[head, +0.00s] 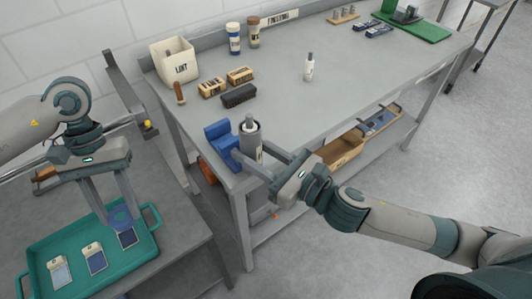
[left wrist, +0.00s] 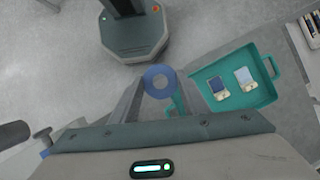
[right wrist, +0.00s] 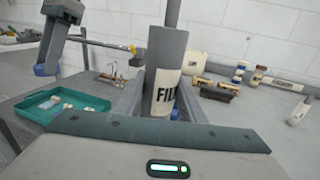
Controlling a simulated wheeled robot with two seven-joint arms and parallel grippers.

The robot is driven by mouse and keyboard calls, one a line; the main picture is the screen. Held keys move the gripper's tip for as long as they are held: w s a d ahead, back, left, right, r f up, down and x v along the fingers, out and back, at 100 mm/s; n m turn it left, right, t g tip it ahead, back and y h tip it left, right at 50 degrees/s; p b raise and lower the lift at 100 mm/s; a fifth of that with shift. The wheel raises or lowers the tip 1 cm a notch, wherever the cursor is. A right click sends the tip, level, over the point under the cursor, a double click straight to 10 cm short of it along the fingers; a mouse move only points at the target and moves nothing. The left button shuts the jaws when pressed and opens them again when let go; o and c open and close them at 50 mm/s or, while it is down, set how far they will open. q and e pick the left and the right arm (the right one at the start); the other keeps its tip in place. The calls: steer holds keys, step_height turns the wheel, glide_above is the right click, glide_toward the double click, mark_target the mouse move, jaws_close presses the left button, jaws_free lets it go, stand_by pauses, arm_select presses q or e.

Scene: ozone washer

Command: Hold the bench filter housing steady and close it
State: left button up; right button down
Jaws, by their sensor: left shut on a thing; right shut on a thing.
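The grey cylindrical filter housing (head: 251,142) stands upright at the near left corner of the bench, beside a blue vise-like block (head: 220,140). A narrower grey piece sticks up from its top. In the right wrist view the housing (right wrist: 164,65) shows a label starting "FIL". My right gripper (head: 258,163) is shut around the housing's body. My left gripper (head: 120,218) is shut on a blue ring-shaped part (left wrist: 160,81), held over the teal tray and well apart from the housing. The ring's hole shows in the left wrist view.
The teal tray (head: 42,279) on the lower left table holds several small packets. A lower shelf holds a cardboard box (head: 340,150).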

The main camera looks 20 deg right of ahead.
steer(key=w+a+r+n+g+y, duration=0.2)
steer(key=w+a+n+g+y, duration=0.2)
steer(key=a, duration=0.4)
steer(key=shift+n+g+y, duration=0.7)
steer(key=shift+g, duration=0.5)
arm_select(q)
steer(key=shift+w, duration=0.1)
steer(key=w+d+r+n+h, duration=0.1)
steer(key=w+d+r+n, duration=0.4)
steer(key=d+r, duration=0.5)
steer(key=w+d+r+n+t+h, duration=0.1)
steer(key=w+d+r+n, duration=0.3)
steer(key=d+r, duration=0.7)
steer(key=shift+w+d+r+n+t+h, duration=0.15)
steer(key=shift+w+d+n+t+h, duration=0.25)
steer(key=shift+h, duration=0.4)
steer(key=shift+f, duration=2.05)
